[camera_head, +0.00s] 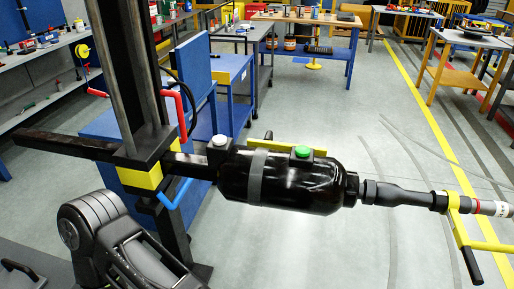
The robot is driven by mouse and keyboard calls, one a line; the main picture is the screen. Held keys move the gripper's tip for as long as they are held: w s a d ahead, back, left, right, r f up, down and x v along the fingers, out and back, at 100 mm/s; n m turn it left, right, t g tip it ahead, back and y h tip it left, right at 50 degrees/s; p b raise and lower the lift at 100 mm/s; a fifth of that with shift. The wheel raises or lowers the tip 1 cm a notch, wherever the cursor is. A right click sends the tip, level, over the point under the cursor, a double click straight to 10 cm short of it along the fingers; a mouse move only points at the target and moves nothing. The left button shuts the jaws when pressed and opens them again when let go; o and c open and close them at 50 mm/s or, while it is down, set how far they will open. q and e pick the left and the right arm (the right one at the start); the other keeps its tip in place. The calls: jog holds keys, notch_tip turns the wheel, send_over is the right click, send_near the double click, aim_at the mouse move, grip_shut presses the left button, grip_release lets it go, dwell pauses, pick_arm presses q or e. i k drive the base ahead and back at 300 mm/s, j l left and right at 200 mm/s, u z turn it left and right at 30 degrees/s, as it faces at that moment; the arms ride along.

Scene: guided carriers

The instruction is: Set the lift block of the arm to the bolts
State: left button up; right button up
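The lift block (145,160) is a black block with a yellow band, around the upright twin-rail column (122,70) at the left. A horizontal black arm (75,146) passes through the block. To its right the arm carries a black cylinder (285,180) with a green button (302,151) and a white one (220,141). A red handle (183,105) and a blue handle (175,195) stick out near the block. I cannot make out the bolts. A dark jointed link at the lower left looks like my own arm. Neither gripper's fingers show.
A tool shaft (405,195) with a yellow handle (462,225) reaches to the right edge. A blue cabinet (195,85) stands behind the column. Shelves (45,75) line the left, and workbenches (310,20) stand farther back.

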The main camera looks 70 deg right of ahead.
aim_at(141, 175)
jog(key=z, duration=2.1)
